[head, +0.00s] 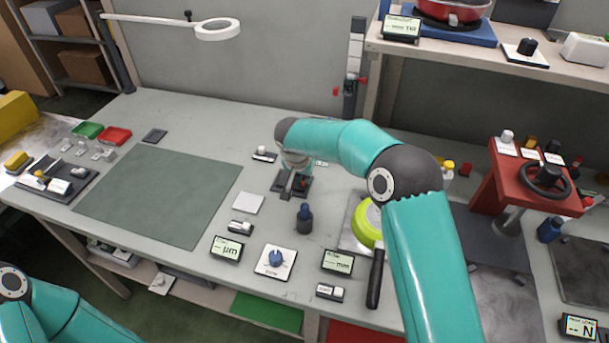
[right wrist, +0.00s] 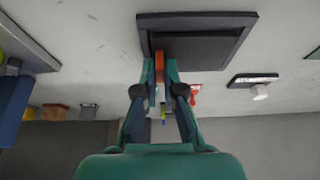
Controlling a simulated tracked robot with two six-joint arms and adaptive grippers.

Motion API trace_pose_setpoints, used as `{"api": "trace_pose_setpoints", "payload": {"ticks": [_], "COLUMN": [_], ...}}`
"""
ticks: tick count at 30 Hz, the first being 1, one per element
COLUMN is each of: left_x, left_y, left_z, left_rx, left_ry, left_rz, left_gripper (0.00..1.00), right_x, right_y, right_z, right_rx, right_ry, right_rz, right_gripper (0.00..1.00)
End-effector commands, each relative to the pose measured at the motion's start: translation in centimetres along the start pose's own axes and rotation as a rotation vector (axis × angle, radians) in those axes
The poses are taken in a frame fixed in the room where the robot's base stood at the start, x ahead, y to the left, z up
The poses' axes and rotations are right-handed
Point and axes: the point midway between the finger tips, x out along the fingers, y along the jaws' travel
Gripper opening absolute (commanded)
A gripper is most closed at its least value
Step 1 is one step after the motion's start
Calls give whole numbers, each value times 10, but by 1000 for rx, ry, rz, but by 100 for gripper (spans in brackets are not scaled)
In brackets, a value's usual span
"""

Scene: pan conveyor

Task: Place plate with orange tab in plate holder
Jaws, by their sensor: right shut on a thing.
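My right gripper (head: 292,188) is low over the middle of the bench in the head view, its fingers pointing down. It also shows in the right wrist view (right wrist: 160,88), shut on the narrow plate with the orange tab (right wrist: 159,66), seen nearly edge-on between the fingers. A dark, rimmed rectangular plate holder (right wrist: 225,21) lies right by the fingertips. In the head view the dark holder (head: 278,183) is partly hidden by the gripper. I cannot tell whether the plate touches or sits inside it. My left gripper is out of view.
A dark blue bottle-like object (head: 304,218) stands just in front of the holder. A white pad (head: 249,203) and a green mat (head: 160,195) lie to the left. A blue-knob panel (head: 276,261) and displays are nearer; a pan (head: 367,222) lies right, partly behind my arm.

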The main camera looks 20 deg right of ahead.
Motion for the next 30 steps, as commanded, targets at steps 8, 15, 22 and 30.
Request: {"api": "trace_pose_setpoints", "payload": {"ticks": [8,15,22,30], "left_x": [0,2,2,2], "left_y": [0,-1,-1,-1], "left_z": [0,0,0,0], "left_rx": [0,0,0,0], "left_ry": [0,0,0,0], "left_rz": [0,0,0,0], "left_gripper": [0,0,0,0], "right_x": [2,3,3,-8], "right_y": [0,0,-1,-1], "right_z": [1,1,2,0], "right_rx": [0,0,-1,-1], "right_ry": [1,1,0,3], "right_rz": [-1,-1,-1,-3], "right_gripper": [0,31,33,33]}}
